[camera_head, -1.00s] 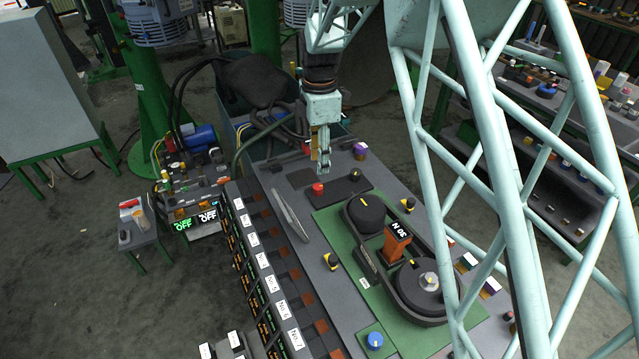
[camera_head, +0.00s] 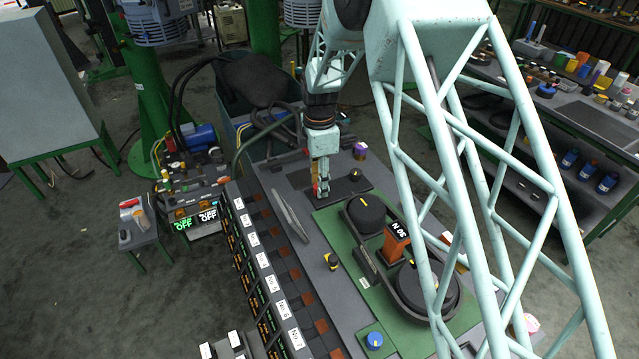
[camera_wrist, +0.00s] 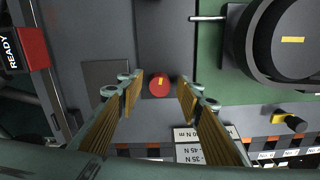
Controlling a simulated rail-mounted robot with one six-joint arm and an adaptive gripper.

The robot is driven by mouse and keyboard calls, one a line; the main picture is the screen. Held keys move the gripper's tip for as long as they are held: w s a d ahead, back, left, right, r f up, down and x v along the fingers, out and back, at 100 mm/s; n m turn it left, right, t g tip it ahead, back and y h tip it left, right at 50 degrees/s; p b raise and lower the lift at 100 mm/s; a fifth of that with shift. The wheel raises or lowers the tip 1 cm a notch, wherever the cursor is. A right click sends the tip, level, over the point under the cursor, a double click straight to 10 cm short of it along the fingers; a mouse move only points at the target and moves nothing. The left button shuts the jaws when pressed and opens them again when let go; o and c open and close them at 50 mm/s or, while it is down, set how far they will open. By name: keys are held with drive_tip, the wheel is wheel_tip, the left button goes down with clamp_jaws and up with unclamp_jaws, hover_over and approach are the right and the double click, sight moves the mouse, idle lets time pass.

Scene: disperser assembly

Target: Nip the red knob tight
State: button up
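The red knob (camera_wrist: 159,86) shows in the wrist view as a round red cap with a small yellow mark, on the dark grey panel. It lies between the two fingers of my gripper (camera_wrist: 160,92), with a gap on each side. The fingers are open and have ridged tan pads. In the head view my gripper (camera_head: 322,192) is low over the dark plate, right at the red knob (camera_head: 316,187), which is mostly hidden behind the fingers.
A black round cover (camera_head: 366,212) on a green plate stands close to the right of my gripper. An orange block (camera_head: 396,241) and a blue knob (camera_head: 374,341) are nearer the front. A black knob (camera_head: 355,174) sits just beside the gripper.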

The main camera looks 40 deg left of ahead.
drive_tip(key=c, duration=0.8)
drive_tip(key=shift+c, duration=0.2)
drive_tip(key=shift+m, duration=0.4)
drive_tip(key=m+b, duration=0.1)
drive_tip(key=m, duration=0.3)
drive_tip(key=shift+s+b, duration=0.1)
drive_tip(key=shift+b, duration=0.25)
drive_tip(key=m+b, duration=0.1)
drive_tip(key=m, duration=0.4)
drive_tip(key=shift+s, duration=0.1)
drive_tip(key=m+b, duration=0.1)
drive_tip(key=m, duration=0.5)
drive_tip(key=shift+s, duration=0.15)
drive_tip(key=shift+m+b, duration=0.3)
drive_tip(key=shift+m, duration=2.7)
